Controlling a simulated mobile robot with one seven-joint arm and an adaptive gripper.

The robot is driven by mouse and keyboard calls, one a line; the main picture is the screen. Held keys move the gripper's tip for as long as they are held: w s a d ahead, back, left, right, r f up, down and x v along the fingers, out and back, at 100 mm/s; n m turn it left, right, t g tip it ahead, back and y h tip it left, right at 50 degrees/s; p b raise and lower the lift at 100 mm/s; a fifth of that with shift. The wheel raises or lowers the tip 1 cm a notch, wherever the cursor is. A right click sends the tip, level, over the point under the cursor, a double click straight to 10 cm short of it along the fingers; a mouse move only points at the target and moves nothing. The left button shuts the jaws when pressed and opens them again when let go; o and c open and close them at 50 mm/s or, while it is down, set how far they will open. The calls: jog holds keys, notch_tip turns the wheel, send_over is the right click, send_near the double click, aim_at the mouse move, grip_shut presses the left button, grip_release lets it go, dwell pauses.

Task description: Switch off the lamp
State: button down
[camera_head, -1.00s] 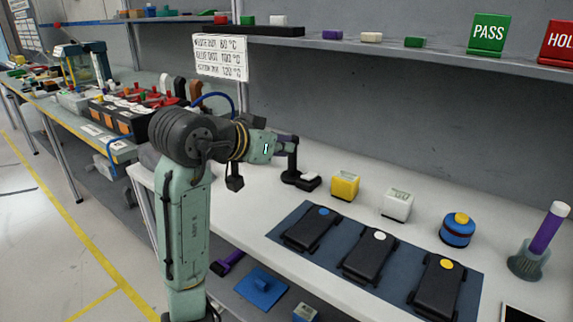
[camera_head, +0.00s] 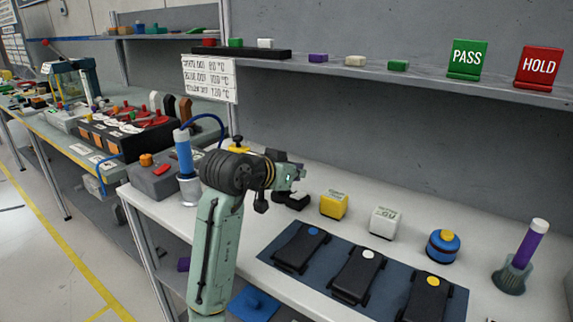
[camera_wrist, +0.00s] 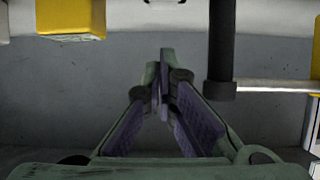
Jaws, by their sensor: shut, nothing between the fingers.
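No thing is plainly recognisable as a lamp. A small black fixture (camera_head: 294,201) stands on the white bench just below and behind my gripper in the head view; whether it is the lamp I cannot tell, and my arm may hide part of it. My gripper (camera_head: 301,171) points right above the bench. In the wrist view its purple-padded fingers (camera_wrist: 163,95) meet at the tips with nothing between them. A black post (camera_wrist: 222,45) stands to their right there, apart from the tips in the picture.
A yellow cube (camera_head: 333,206), a white cube (camera_head: 385,222) and a blue round button unit (camera_head: 442,247) stand to the right. Black devices lie on a blue mat (camera_head: 325,272) in front. A purple tube (camera_head: 529,245) stands far right. A grey box (camera_head: 153,180) is left of my arm.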

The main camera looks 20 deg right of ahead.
aim_at(296, 196)
jog(key=shift+s+a+f, duration=0.1)
jog(key=shift+a+f, duration=0.1)
jog(key=shift+f, duration=0.6)
jog(key=shift+s+a+f, duration=0.1)
jog(key=shift+a+f, duration=0.1)
jog(key=shift+f, duration=0.55)
jog(key=f+b, duration=0.1)
jog(key=f+h+b, duration=0.1)
jog(key=b, duration=0.1)
jog(key=shift+s+a+t, duration=0.15)
jog(key=shift+s+t, duration=0.05)
jog(key=shift+t, duration=0.2)
jog(key=shift+r, duration=0.45)
jog(key=shift+w+r+p, duration=0.1)
jog(key=shift+p, duration=0.25)
jog(key=shift+w+d+r+p, duration=0.3)
jog(key=shift+w+d+p, duration=0.05)
jog(key=shift+d, duration=0.15)
